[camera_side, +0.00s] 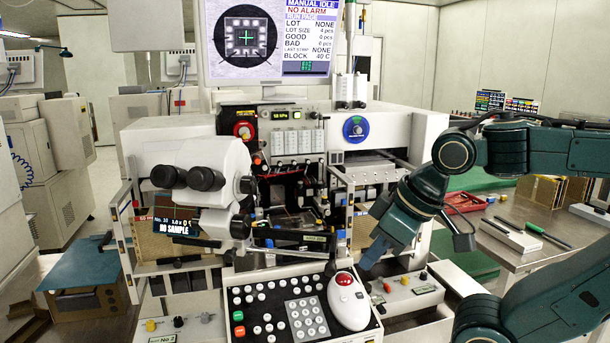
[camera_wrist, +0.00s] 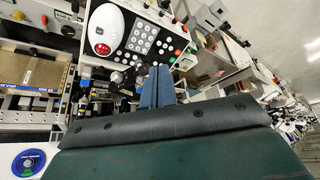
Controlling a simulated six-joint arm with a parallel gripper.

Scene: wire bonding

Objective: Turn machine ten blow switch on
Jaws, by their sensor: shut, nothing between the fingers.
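In the side view a white switch box (camera_side: 410,303) stands right of the keypad panel, with a red knob, small dark toggles and a green label. I cannot read the label or tell which control is the blow switch. My gripper (camera_side: 371,259) points down, its shut blue fingers above and behind this box, apparently apart from it. In the wrist view the fingers (camera_wrist: 155,76) are together and empty, and part of a green-labelled box (camera_wrist: 62,19) shows at upper left.
The keypad panel (camera_side: 265,318) with its white trackball (camera_side: 347,301) sits left of my gripper. The microscope (camera_side: 200,180) overhangs the bench further left. Another knob box (camera_side: 175,326) is at lower left. A red tray (camera_side: 464,202) lies on the right table.

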